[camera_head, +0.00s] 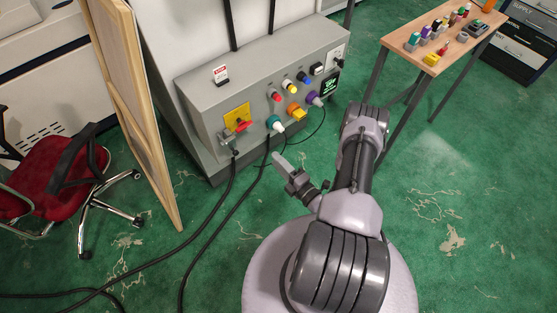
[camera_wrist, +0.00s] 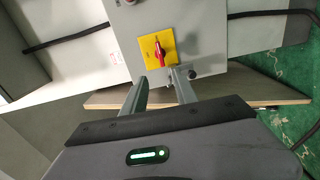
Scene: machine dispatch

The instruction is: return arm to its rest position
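My gripper (camera_head: 283,166) is in front of the grey control panel (camera_head: 205,101), out over the green floor and apart from the panel. My arm is bent, with its elbow up at the right. In the wrist view my gripper (camera_wrist: 161,80) shows two grey fingers with a gap between them and nothing held. Beyond the fingertips is the yellow plate with a red rotary switch (camera_wrist: 157,51), which also shows on the panel's left in the head view (camera_head: 240,122).
The panel carries several coloured buttons and plugs, with black cables (camera_head: 222,205) running to the floor. A wooden board (camera_head: 140,120) and a red chair (camera_head: 55,172) stand at left. A wooden table (camera_head: 445,54) with small items is at upper right. Floor at right is open.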

